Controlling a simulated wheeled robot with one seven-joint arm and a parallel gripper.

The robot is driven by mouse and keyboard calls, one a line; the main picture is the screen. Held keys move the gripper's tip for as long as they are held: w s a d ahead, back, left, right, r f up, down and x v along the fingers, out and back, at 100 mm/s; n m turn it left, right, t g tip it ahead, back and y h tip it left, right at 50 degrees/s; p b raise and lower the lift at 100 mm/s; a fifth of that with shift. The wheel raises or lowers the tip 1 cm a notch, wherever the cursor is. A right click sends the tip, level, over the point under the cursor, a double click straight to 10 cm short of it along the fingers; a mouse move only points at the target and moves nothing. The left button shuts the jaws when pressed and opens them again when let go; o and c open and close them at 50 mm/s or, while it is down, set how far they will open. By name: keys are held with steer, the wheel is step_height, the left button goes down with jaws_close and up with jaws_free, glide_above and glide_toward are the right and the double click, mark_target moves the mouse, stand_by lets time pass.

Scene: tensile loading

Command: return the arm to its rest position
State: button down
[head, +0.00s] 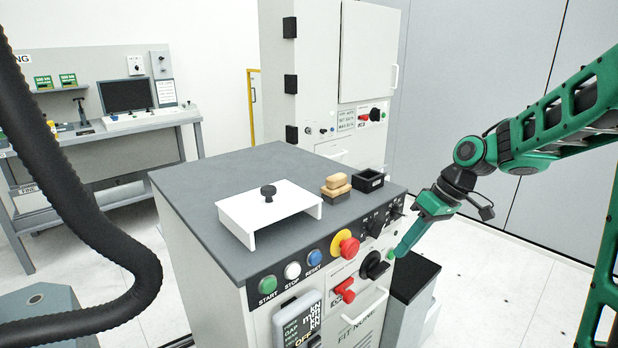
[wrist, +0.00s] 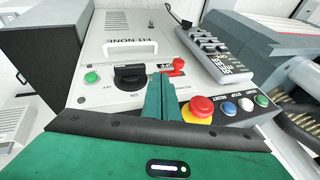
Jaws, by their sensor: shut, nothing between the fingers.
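My gripper (head: 402,250) is shut and empty, its green fingers pointing down and left beside the grey machine's front panel (head: 300,312). In the wrist view the closed fingers (wrist: 160,82) stand between a black rotary knob (wrist: 128,77) and a red lever switch (wrist: 177,66). I cannot tell whether the fingertips touch the panel. My green arm (head: 560,120) reaches in from the right side of the head view, bent at the wrist. A green button (head: 391,254) shows close beside the fingertips in the head view.
The machine's top holds a white bracket (head: 270,208), wooden blocks (head: 336,184) and a black tray (head: 368,180). A red-and-yellow emergency stop (head: 345,245) projects from its front. A tall cabinet (head: 330,60) stands behind. Floor right of the machine is mostly clear.

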steer(key=s+d+m+h, duration=0.1)
steer(key=s+d+m, duration=0.3)
steer(key=s, duration=0.5)
steer(key=s+d+m+h, duration=0.2)
steer(key=s+d+m, duration=0.2)
steer(key=s, duration=0.6)
steer(key=s+d+m+g+h, duration=0.1)
steer(key=s+d+m, duration=0.3)
steer(key=s, duration=0.6)
steer(key=shift+d+f+m+h, duration=0.15)
steer(key=shift+d+m+h, duration=0.3)
steer(key=shift+d, duration=0.3)
steer(key=shift+s, duration=0.1)
steer(key=shift+w+f, duration=0.25)
steer(key=shift+w, duration=0.4)
